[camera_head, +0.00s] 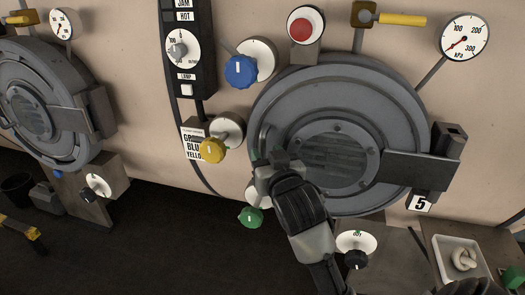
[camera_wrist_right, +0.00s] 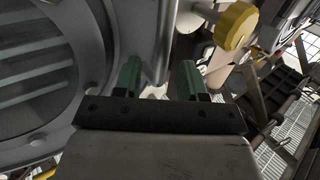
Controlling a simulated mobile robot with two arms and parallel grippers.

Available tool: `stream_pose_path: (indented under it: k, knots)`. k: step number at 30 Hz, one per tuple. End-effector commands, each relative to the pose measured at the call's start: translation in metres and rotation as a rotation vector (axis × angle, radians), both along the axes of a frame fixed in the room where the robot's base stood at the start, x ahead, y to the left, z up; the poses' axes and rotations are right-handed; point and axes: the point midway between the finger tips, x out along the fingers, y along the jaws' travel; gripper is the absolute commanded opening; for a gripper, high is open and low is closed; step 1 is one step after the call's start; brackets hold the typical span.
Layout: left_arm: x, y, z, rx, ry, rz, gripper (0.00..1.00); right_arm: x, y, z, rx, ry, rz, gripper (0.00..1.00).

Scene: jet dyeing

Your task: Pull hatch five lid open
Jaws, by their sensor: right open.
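The hatch five lid (camera_head: 285,105) is a large round grey disc with a slatted round window, on the beige wall in the head view. It looks closed. A dark latch bar (camera_head: 405,167) crosses its right side, above a "5" label (camera_head: 420,203). My right gripper (camera_head: 260,163) is at the lid's lower left edge, its fingers mostly hidden by the wrist. In the right wrist view its two green fingers (camera_wrist_right: 158,82) are apart, with a grey upright part (camera_wrist_right: 150,35) of the hatch beyond and between them; contact cannot be told. The lid (camera_wrist_right: 70,50) fills that view's left side.
A yellow knob (camera_head: 212,150) and a blue knob (camera_head: 240,71) stick out left of the lid. A green knob (camera_head: 250,217) is below the gripper. Another hatch (camera_head: 45,100) is at far left. A white tray (camera_head: 442,262) stands at lower right.

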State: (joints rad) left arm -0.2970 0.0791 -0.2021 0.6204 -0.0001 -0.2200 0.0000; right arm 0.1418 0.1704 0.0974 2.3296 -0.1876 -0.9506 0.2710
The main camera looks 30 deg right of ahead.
Motion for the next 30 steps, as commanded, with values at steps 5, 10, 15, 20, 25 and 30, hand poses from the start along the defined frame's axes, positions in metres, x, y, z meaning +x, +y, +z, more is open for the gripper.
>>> stream_pose_path:
  k: [5,10,15,20,25,30]
  knots:
    - [-0.001,0.001,0.006,0.001,0.001,0.001,0.93,0.022,-0.006,0.001,0.0,0.001,0.0,0.41]
    - [-0.001,0.001,0.007,0.001,0.002,0.002,0.93,0.03,-0.008,0.0,0.001,-0.001,0.001,0.41]
    - [-0.002,0.001,0.007,0.001,0.003,0.003,0.93,0.03,-0.008,0.0,0.001,0.0,0.001,0.41]
    - [-0.002,0.002,0.007,0.001,0.003,0.003,0.93,0.03,-0.008,0.0,0.001,0.0,0.001,0.27]
    - [-0.002,0.002,0.007,0.002,0.004,0.003,0.93,0.03,-0.008,-0.001,0.001,0.0,0.001,0.01]
    - [-0.002,0.001,0.006,0.002,0.004,0.003,0.93,0.03,-0.008,-0.001,0.001,0.0,0.001,0.0]
